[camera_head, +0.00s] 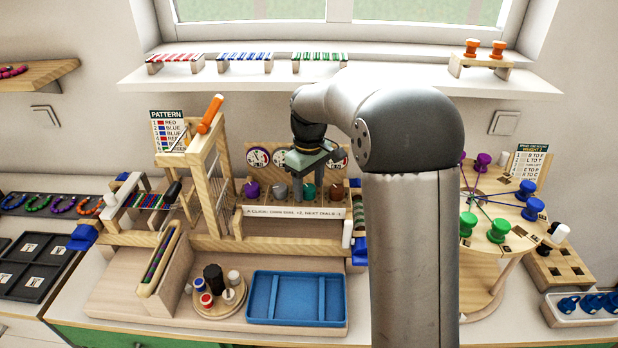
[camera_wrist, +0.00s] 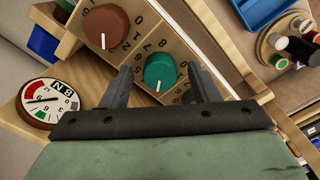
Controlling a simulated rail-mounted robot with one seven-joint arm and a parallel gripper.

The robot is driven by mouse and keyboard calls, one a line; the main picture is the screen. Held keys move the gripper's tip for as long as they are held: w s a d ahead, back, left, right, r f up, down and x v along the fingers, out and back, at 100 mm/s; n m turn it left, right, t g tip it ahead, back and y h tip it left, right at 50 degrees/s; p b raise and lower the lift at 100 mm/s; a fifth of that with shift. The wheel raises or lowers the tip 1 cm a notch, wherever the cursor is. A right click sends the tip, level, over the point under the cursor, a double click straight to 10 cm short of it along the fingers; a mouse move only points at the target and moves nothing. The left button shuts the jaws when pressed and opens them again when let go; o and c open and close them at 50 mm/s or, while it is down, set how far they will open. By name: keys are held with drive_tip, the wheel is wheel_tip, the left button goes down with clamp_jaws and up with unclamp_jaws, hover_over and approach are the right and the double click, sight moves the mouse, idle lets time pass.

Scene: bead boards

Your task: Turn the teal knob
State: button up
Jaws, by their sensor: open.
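The teal knob (camera_head: 308,191) sits in a row of knobs on the wooden dial panel, below my gripper (camera_head: 307,163). In the wrist view the teal knob (camera_wrist: 160,67) lies between the two dark fingers of my gripper (camera_wrist: 161,73), which are spread apart with one on each side. I cannot tell whether a finger touches it. Its white pointer line points toward the bottom of the wrist view, and printed numbers ring it.
A brown knob (camera_wrist: 106,26) is close beside the teal one. A purple knob (camera_head: 252,189) and a grey knob (camera_head: 280,191) are in the same row. Round gauges (camera_head: 258,157) stand behind. A blue tray (camera_head: 297,298) lies in front of the panel.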

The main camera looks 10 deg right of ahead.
sight(309, 188)
wheel_tip(309, 188, up, 17)
drive_tip(key=shift+r, duration=0.2)
idle(0.4)
drive_tip(key=s+f+m, duration=0.2)
drive_tip(key=s+f, duration=0.4)
drive_tip(key=s, duration=0.4)
drive_tip(key=s+f+m, duration=0.2)
drive_tip(key=s+f, duration=0.5)
drive_tip(key=s, duration=0.3)
drive_tip(key=s+f+m, duration=0.2)
drive_tip(key=s+f, duration=0.4)
drive_tip(key=s, duration=0.5)
drive_tip(key=shift+a+f+m+t, duration=0.15)
drive_tip(key=shift+a+m+t, duration=0.15)
drive_tip(key=shift+s, duration=0.1)
idle(3.1)
